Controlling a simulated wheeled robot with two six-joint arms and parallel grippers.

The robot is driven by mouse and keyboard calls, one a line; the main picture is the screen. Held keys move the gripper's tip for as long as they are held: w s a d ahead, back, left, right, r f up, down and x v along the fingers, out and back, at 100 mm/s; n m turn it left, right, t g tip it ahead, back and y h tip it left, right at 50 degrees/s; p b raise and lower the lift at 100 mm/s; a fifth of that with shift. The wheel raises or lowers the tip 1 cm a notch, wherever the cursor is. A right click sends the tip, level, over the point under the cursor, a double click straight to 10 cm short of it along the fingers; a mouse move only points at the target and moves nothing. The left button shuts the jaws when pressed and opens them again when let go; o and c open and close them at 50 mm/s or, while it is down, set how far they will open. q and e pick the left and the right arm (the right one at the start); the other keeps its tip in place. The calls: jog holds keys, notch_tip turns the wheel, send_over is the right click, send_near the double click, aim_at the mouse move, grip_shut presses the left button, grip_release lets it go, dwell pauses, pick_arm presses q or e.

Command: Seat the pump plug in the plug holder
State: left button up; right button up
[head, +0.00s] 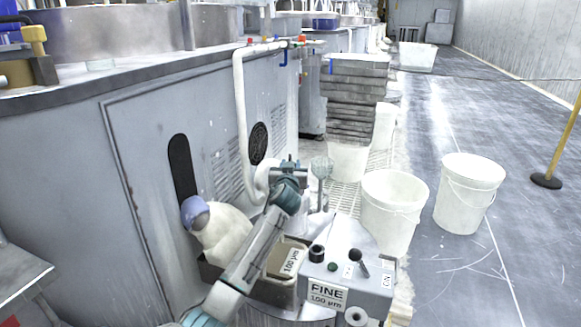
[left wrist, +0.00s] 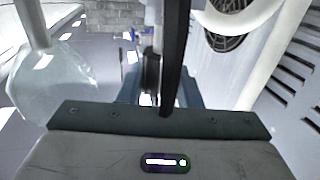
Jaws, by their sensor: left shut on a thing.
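My left gripper (head: 290,163) is up in front of the grey machine's side, above and behind the grey FINE control box. It is shut on a small dark thing, likely the pump plug, mostly hidden by the fingers. In the left wrist view, the gripper's fingers (left wrist: 164,70) close around a dark part, whose shape I cannot make out. The control box (head: 340,284) has a black round socket (head: 317,253) on top; I cannot tell whether this is the plug holder. My right gripper is not in view.
A white jug with a blue cap (head: 224,236) stands left of my arm. A white pipe (head: 240,110) runs down the machine beside the gripper. A translucent rounded thing (head: 322,167) is close on its right. White buckets (head: 393,205) stand right, with open floor beyond.

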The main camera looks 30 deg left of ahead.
pick_arm(q)
jog(key=shift+f+b, duration=1.25)
jog(key=shift+f, duration=0.2)
jog(key=shift+s+d+f, duration=0.1)
jog(key=shift+f, duration=0.2)
jog(key=shift+r, duration=0.15)
jog(key=shift+r+p, duration=0.35)
jog(key=shift+r, duration=0.6)
jog(key=shift+f+b, duration=0.5)
jog(key=shift+f, duration=0.3)
dwell(1.2)
